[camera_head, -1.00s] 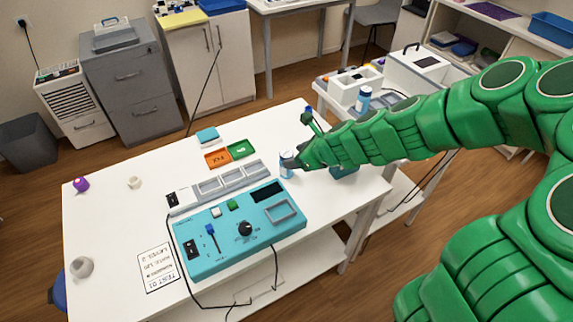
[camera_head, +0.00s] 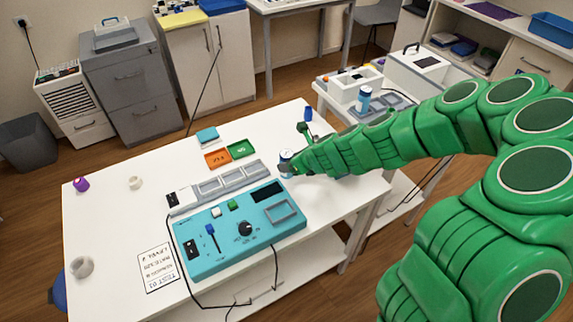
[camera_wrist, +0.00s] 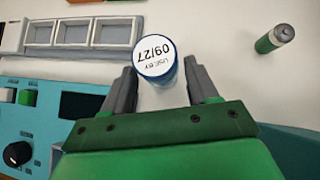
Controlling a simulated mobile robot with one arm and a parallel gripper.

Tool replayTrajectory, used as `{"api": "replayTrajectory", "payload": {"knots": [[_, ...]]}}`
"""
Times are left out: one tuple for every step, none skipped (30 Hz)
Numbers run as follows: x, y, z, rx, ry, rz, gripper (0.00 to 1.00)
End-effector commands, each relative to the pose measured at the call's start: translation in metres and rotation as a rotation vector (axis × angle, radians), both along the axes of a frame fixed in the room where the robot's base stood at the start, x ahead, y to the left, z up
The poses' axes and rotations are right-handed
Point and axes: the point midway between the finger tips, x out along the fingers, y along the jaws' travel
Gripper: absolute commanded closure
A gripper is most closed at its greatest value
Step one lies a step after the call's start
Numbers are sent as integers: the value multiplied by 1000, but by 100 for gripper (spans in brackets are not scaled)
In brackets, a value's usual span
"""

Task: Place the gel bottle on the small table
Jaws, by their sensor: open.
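A small white-and-blue bottle (camera_head: 285,158), which looks like the gel bottle, stands on the white workbench beside the teal device. In the wrist view its round top (camera_wrist: 155,54) reads "USE BY 09/27". My gripper (camera_head: 291,167) is at the bottle. In the wrist view my gripper (camera_wrist: 160,84) is open, with one finger on each side of the bottle's lower part; I cannot tell whether either touches it. A lower table (camera_head: 318,84), perhaps the small table, stands behind my arm to the right. Another blue-and-white bottle (camera_head: 363,98) stands there.
The teal device (camera_head: 240,228) and a grey tray row (camera_head: 222,186) lie left of the bottle. The bench's left part is mostly clear.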

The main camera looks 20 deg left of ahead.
Motion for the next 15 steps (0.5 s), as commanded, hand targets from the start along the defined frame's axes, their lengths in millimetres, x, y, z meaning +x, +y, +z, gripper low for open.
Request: {"api": "replayTrajectory", "payload": {"knots": [[1,3,-6,0,1,2,41],[1,5,-9,0,2,3,41],[2,6,-13,1,3,1,41],[3,8,-16,0,3,1,41],[5,10,-18,0,2,1,41],[7,12,-20,0,1,1,41],[8,14,-22,0,1,1,41],[9,15,-24,-1,1,1,41],[10,16,-25,-1,0,1,41],[11,17,-26,-1,0,1,41],[11,18,-27,-1,0,1,41],[11,19,-28,-1,0,1,41],[11,19,-28,-1,0,1,41],[12,19,-28,0,-1,1,41],[12,19,-28,0,-1,1,41]]}}
